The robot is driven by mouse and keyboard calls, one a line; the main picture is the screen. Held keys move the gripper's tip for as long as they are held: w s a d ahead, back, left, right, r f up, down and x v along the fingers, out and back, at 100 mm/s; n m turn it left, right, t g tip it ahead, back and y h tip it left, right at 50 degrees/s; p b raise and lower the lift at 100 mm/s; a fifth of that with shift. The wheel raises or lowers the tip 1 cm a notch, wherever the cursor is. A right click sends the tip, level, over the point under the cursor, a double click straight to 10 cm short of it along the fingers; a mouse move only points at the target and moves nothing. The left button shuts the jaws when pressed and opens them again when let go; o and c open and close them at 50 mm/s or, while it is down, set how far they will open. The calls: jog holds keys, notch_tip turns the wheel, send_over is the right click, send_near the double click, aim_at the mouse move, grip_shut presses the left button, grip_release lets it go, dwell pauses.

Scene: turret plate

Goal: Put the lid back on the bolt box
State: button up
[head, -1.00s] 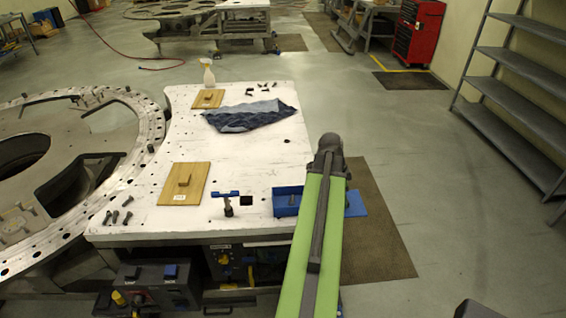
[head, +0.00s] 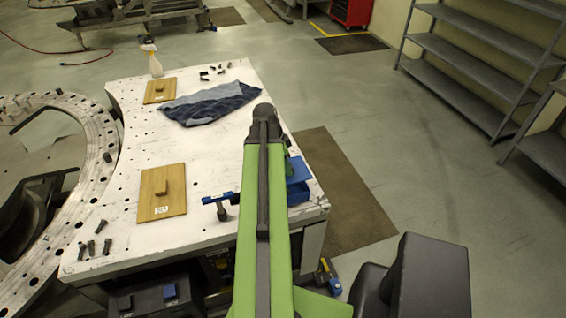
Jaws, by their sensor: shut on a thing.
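The blue bolt box (head: 301,193) sits at the right edge of the white turret plate, partly hidden behind my arm. The blue lid (head: 298,171) shows just right of my arm, above the far part of the box and looking slightly tilted. I cannot tell whether the lid touches the box rim. My gripper (head: 289,152) is mostly hidden behind my green arm; only a dark sliver shows beside the lid. It appears shut on the lid. The inside of the box is not visible now.
A blue-handled clamp (head: 221,203) stands left of my arm. Floor at the right is clear up to grey shelves (head: 470,100).

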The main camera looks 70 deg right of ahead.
jog(key=shift+w+a+b+x, duration=0.15)
jog(key=shift+b+x, duration=0.75)
jog(key=shift+x, duration=0.05)
jog(key=shift+w+a+b+x, duration=0.15)
jog(key=shift+b+x, duration=0.7)
jog(key=shift+x, duration=0.1)
jog(key=shift+w+a+b+x, duration=0.15)
jog(key=shift+a+b+x, duration=0.05)
jog(key=shift+b+x, duration=0.7)
jog(key=shift+f+b, duration=0.65)
jog(key=shift+f, duration=0.25)
jog(key=o, duration=1.5)
jog(key=p+v, duration=1.6)
jog(key=v, duration=0.1)
jog(key=shift+w+r+p, duration=0.1)
jog(key=shift+r+p, duration=0.15)
jog(key=shift+p, duration=0.15)
